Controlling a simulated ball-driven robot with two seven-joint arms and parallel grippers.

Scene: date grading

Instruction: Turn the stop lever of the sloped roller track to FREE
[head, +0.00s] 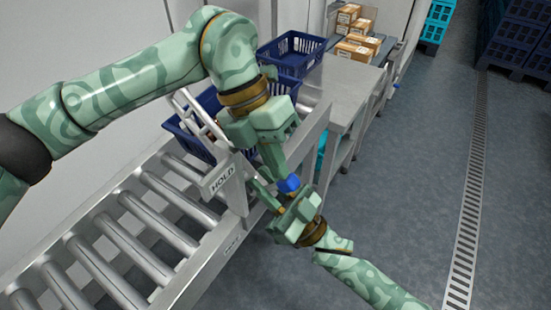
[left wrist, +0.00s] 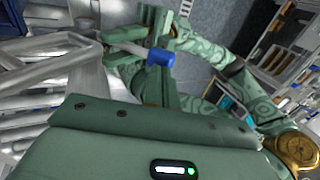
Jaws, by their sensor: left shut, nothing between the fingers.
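The stop lever's blue knob (head: 289,184) shows between my two grippers in the head view. In the left wrist view the blue knob (left wrist: 160,57) sits at the end of a pale shaft (left wrist: 125,47). A plate reading HOLD (head: 222,179) is on the track's side; a FREE mark cannot be made out. My left gripper (head: 277,172) is shut and empty, pointing down close beside the knob; contact cannot be told. My right gripper (head: 272,196) reaches up from the lower right, close to the lever. Its fingers overlap other parts, so its opening is unclear.
The sloped roller track (head: 165,205) runs along the left. A blue crate (head: 190,135) stands at its upper end, partly behind my left arm. Another blue crate (head: 292,52) and cartons (head: 354,48) stand farther back by a steel table (head: 345,90). The floor (head: 410,150) at right is clear.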

